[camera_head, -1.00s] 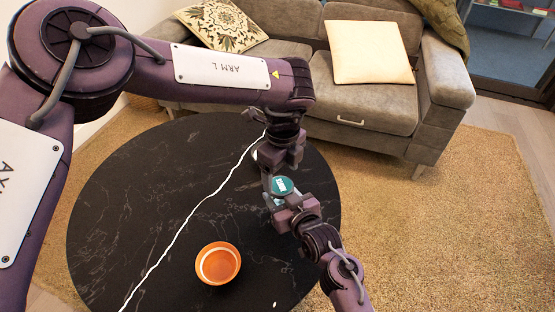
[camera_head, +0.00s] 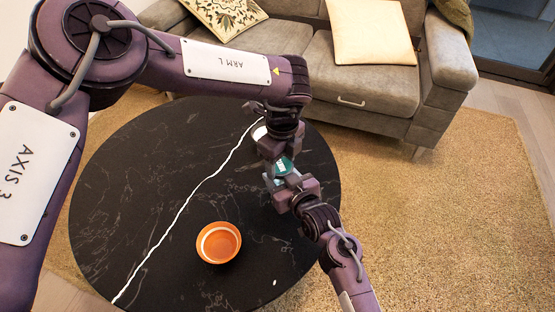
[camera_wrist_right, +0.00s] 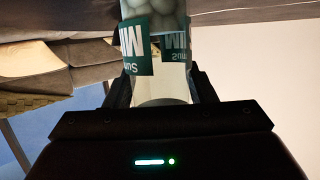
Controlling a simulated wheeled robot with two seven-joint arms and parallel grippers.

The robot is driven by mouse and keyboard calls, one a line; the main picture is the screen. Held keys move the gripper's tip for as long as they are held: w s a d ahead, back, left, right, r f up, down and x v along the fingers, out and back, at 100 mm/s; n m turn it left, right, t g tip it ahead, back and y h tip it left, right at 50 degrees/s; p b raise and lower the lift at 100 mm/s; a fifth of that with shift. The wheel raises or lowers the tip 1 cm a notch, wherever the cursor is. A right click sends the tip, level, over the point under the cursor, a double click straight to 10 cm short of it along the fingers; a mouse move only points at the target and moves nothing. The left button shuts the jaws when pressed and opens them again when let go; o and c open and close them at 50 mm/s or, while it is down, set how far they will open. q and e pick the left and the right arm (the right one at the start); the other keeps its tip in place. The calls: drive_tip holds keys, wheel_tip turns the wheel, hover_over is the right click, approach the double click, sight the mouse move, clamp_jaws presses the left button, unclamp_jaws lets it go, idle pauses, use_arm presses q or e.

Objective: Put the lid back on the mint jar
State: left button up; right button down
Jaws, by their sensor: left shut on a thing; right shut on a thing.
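The mint jar (camera_wrist_right: 160,55) is a clear jar of white mints with a green-and-white label. In the right wrist view it is between the fingers of my right gripper (camera_wrist_right: 162,92), which is shut on it. In the head view my right gripper (camera_head: 280,190) is above the table's right part. My left gripper (camera_head: 274,168) reaches down beside it and is shut. The grippers hide most of the jar there. I cannot tell whether lid and jar touch.
The round black marble table (camera_head: 150,185) carries an orange bowl (camera_head: 219,243) and a small white thing (camera_head: 275,283). A grey sofa (camera_head: 370,90) stands behind. The table's left part is clear.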

use_arm(q)
drive_tip(key=m, duration=1.2)
drive_tip(key=shift+s+f, duration=0.1)
use_arm(e)
drive_tip(key=shift+d, duration=0.1)
use_arm(q)
drive_tip(key=o, duration=1.2)
drive_tip(key=shift+c, duration=0.2)
wheel_tip(320, 180, up, 12)
